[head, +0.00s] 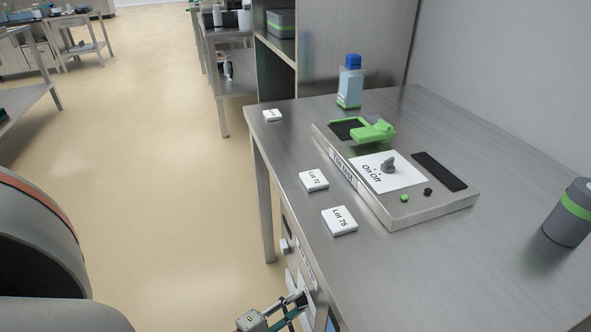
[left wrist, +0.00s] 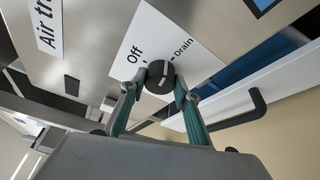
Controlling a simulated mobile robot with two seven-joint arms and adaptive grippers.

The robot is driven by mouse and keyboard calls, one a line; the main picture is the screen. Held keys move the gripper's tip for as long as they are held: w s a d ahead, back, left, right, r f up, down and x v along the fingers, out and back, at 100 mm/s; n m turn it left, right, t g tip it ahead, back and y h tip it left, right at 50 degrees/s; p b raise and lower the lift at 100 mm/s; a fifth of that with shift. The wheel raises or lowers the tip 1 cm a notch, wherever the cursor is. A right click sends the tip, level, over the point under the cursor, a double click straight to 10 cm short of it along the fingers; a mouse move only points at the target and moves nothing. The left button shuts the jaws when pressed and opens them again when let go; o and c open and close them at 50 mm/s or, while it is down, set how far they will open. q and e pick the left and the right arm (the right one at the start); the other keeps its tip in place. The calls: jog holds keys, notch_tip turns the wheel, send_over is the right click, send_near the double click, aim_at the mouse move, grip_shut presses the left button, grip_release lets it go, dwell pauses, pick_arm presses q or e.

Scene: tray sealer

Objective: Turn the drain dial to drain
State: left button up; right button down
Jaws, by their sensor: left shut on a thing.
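The drain dial (left wrist: 160,77) is a dark round knob with a light pointer line, on a white plate (left wrist: 195,66) marked "Off" and "Drain" in the left wrist view. My left gripper (left wrist: 157,88) has one finger on each side of the dial and is shut on it. Which mark the pointer line faces is hard to tell. In the head view my left gripper (head: 277,314) is at the bottom edge, against the front panel (head: 309,270) under the bench top; the dial there is mostly hidden. My right gripper is not in view.
A black bar handle (left wrist: 240,112) stands out right of the dial. An "Air tr..." label (left wrist: 46,26) is at upper left. On the bench are a sealer (head: 430,212) with an On/Off knob, white lot blocks (head: 339,220), a bottle (head: 350,82) and a grey cylinder (head: 570,214).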

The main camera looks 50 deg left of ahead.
pick_arm(q)
jog(key=shift+f+m+t, duration=0.1)
jog(key=shift+m+t, duration=0.3)
jog(key=shift+m, duration=0.7)
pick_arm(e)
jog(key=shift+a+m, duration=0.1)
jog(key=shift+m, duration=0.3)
pick_arm(q)
jog(key=o, duration=1.1)
jog(key=s, duration=1.2)
jog(key=shift+r, duration=0.25)
jog(key=shift+a, duration=0.1)
